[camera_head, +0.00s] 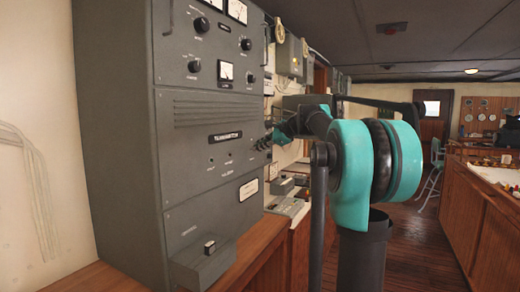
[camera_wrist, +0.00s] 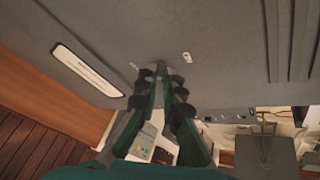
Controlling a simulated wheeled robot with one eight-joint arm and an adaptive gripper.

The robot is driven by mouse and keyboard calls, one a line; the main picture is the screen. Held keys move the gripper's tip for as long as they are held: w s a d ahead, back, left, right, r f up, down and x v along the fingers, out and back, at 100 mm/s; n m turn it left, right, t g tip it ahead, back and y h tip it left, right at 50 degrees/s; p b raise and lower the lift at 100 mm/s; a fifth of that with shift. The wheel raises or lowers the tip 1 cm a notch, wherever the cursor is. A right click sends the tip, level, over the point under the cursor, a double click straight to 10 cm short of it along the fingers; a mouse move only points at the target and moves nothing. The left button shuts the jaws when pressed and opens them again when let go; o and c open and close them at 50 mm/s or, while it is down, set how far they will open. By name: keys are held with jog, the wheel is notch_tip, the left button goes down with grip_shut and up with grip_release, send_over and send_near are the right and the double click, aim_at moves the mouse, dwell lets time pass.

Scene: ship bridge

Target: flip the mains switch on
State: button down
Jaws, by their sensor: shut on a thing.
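The grey radio cabinet (camera_head: 200,130) stands at the left in the head view, with small controls (camera_head: 228,158) in a row on its middle panel. My gripper (camera_head: 266,142) is at the right end of that panel. In the wrist view, the dark fingers of my gripper (camera_wrist: 158,70) come together at the grey panel face (camera_wrist: 210,35). They are shut on a small switch there, seemingly the mains switch, which the fingertips mostly hide. Whether it is up or down cannot be seen.
A long white label plate (camera_wrist: 88,70) is on the panel near the fingers. A wooden counter (camera_head: 465,200) is at the right, with open floor (camera_head: 415,235) between.

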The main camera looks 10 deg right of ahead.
jog(key=shift+a+r, duration=0.1)
dwell(0.5)
jog(key=c, duration=1.7)
grip_release()
jog(key=v, duration=1.2)
jog(key=shift+a+r, duration=0.1)
jog(key=shift+r, duration=0.1)
